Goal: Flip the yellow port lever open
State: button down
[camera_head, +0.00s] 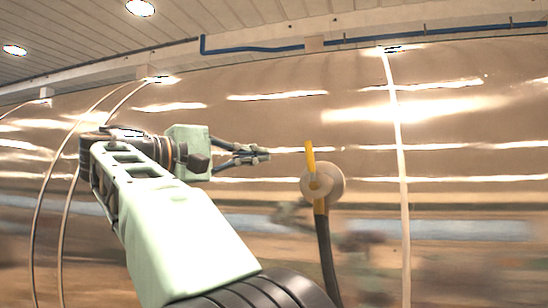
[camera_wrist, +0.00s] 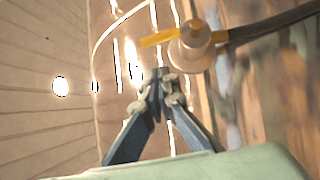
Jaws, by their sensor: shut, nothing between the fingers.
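The yellow port lever (camera_head: 309,158) stands upright on a round pale port (camera_head: 328,181) on the shiny wall in the head view. A dark hose hangs down from the port. My gripper (camera_head: 264,154) is shut and empty, to the left of the lever with a gap showing between them in the picture. In the wrist view the lever (camera_wrist: 160,37) shows above the tips of my gripper (camera_wrist: 158,76), with the port (camera_wrist: 192,50) to the right. I cannot tell the depth between fingertips and lever.
The curved, reflective chamber wall (camera_head: 460,140) fills the background. A dark hose (camera_head: 326,260) runs down below the port. A pale vertical seam (camera_head: 402,180) lies to its right, and thin curved pipes (camera_head: 42,200) are at the left. The space around my gripper looks free.

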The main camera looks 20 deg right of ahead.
jog(key=v, duration=0.4)
jog(key=shift+a, duration=0.1)
dwell(0.3)
